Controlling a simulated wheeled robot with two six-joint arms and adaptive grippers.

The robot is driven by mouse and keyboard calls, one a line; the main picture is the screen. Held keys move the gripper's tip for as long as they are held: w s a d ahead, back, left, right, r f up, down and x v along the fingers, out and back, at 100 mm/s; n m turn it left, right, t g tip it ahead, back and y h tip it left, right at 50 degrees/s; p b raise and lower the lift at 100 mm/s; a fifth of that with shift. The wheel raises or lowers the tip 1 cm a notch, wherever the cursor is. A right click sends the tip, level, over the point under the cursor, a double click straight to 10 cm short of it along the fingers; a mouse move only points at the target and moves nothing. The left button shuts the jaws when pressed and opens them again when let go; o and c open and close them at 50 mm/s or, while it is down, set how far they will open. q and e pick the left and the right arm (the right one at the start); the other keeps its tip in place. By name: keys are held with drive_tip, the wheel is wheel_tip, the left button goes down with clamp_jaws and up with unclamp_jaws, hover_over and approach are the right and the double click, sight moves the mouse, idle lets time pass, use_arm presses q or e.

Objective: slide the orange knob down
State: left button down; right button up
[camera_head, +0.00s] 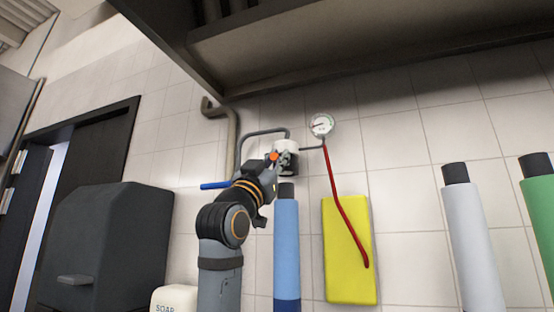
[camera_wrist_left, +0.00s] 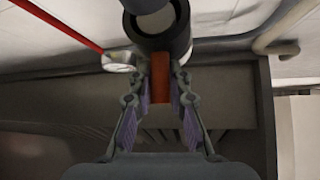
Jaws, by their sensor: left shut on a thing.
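The orange knob (camera_head: 274,156) is on a white and dark fitting (camera_head: 287,146) on the tiled wall, below a grey pipe. My left gripper (camera_head: 278,162) reaches up to it and partly covers it in the head view. In the left wrist view the orange knob (camera_wrist_left: 160,78) is a narrow upright bar between the fingertips of my left gripper (camera_wrist_left: 160,88), below a round dark-rimmed part. The fingers are shut on the knob from both sides. My right gripper is in neither view.
A pressure gauge (camera_head: 321,125) with a red hose sits right of the fitting. The hose hangs over a yellow board (camera_head: 349,262). A dark hood (camera_head: 330,50) overhangs above. Blue (camera_head: 286,240), white and green cylinders stand along the wall. A dark box (camera_head: 105,245) is at left.

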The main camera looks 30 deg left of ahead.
use_arm(q)
wheel_tip(320, 180, down, 5)
drive_tip(key=b, duration=0.3)
drive_tip(key=shift+w, duration=0.15)
drive_tip(key=c, duration=1.3)
unclamp_jaws()
drive_tip(key=shift+o, duration=0.2)
drive_tip(key=v, duration=1.2)
